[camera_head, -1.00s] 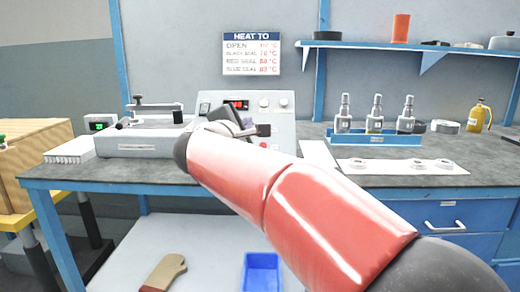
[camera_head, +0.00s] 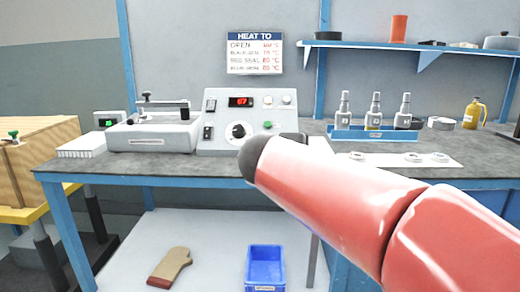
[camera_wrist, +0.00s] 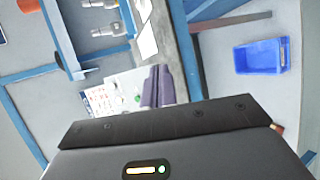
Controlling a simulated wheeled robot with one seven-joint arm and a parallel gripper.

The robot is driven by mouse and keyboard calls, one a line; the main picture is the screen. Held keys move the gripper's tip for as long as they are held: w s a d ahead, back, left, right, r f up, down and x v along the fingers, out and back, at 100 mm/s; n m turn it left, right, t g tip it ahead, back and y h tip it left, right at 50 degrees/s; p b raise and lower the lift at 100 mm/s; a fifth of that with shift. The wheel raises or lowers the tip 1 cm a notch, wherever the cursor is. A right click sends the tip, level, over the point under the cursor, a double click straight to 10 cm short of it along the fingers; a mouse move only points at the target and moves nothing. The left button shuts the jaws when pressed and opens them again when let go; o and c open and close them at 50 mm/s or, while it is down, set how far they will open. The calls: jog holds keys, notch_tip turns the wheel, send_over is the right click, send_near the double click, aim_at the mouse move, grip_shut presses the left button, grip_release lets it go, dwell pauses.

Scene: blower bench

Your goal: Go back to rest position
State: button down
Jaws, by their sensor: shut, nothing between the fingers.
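My gripper (camera_wrist: 158,88) shows in the wrist view with its two grey fingers together and nothing between them. In the head view my red arm reaches in from the lower right and hides most of the gripper; only a dark part shows past the arm, near the right side of the control unit. The control unit (camera_head: 222,132) stands on the bench with a lit red display, a black dial and a green button. My gripper looks clear of it, though the exact gap cannot be told.
The workbench (camera_head: 180,168) carries a lidded device (camera_head: 150,135) at left and a blue rack (camera_head: 372,133) of several metal fittings at right. A blue bin (camera_head: 265,268) and a mitt (camera_head: 172,265) lie below. A wooden crate (camera_head: 35,160) stands at far left.

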jog(key=s+d+f+m+g, duration=0.3)
jog(key=s+d+f+m, duration=0.15)
jog(key=s+d, duration=0.2)
jog(key=s+f+m+g+y, duration=0.1)
jog(key=s+f+m+y, duration=0.2)
jog(key=s+f, duration=0.4)
jog(key=s+f+m+g+y, duration=0.2)
jog(key=s+f+m, duration=0.4)
jog(key=s, duration=0.6)
jog(key=shift+s+a+f+y, duration=0.3)
jog(key=shift+f+y, duration=0.3)
jog(key=shift+f, duration=0.35)
